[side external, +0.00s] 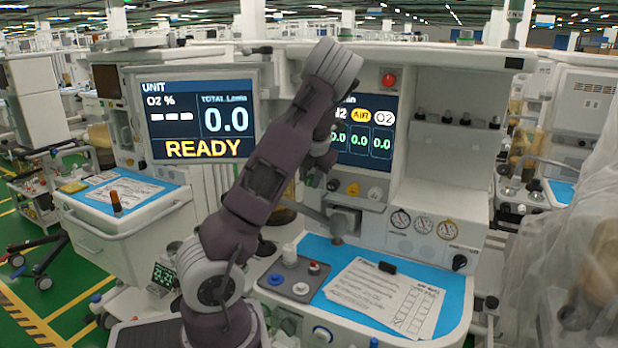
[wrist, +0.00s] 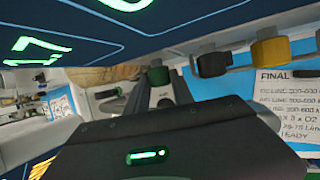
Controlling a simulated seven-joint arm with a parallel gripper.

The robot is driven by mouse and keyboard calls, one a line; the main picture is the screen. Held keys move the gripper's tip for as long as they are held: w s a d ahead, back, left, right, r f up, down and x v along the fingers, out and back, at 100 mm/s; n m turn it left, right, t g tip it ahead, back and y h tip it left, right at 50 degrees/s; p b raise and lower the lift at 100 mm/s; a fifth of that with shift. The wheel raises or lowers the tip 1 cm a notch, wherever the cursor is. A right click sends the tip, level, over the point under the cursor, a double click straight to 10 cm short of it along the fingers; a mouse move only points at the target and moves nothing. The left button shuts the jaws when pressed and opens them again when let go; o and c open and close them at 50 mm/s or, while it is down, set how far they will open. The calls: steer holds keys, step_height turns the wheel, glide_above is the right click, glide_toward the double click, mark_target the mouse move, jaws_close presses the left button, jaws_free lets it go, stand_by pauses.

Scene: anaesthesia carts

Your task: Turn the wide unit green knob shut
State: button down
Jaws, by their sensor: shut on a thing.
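The wide unit is the machine with the blue gas screen (side external: 366,138) and a row of flow knobs below it. In the wrist view the green knob (wrist: 158,75) is at the left end of that row, with a black knob (wrist: 212,64) and a yellow knob (wrist: 270,48) to its right. My gripper (wrist: 158,92) is shut on the green knob, one finger on each side. In the side view my gripper (side external: 316,172) is at the left end of the row and hides the green knob; the black (side external: 333,184) and yellow (side external: 352,188) knobs show beside it.
A white knob (side external: 375,193) ends the row. Below are pressure gauges (side external: 424,224) and a blue worktop (side external: 322,252) with papers (side external: 385,295) and a grey knob tray (side external: 294,279). Another machine with a READY screen (side external: 202,118) stands left. The black knob is close beside my fingers.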

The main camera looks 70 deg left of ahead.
steer(key=shift+w+d+f+m+g+y, duration=0.15)
steer(key=shift+m+g+y, duration=0.1)
steer(key=shift+g+y, duration=0.5)
steer(key=shift+w+d+m+g+y, duration=0.1)
steer(key=shift+m+g+y, duration=0.15)
steer(key=shift+g+y, duration=0.5)
steer(key=c, duration=1.1)
jaws_free()
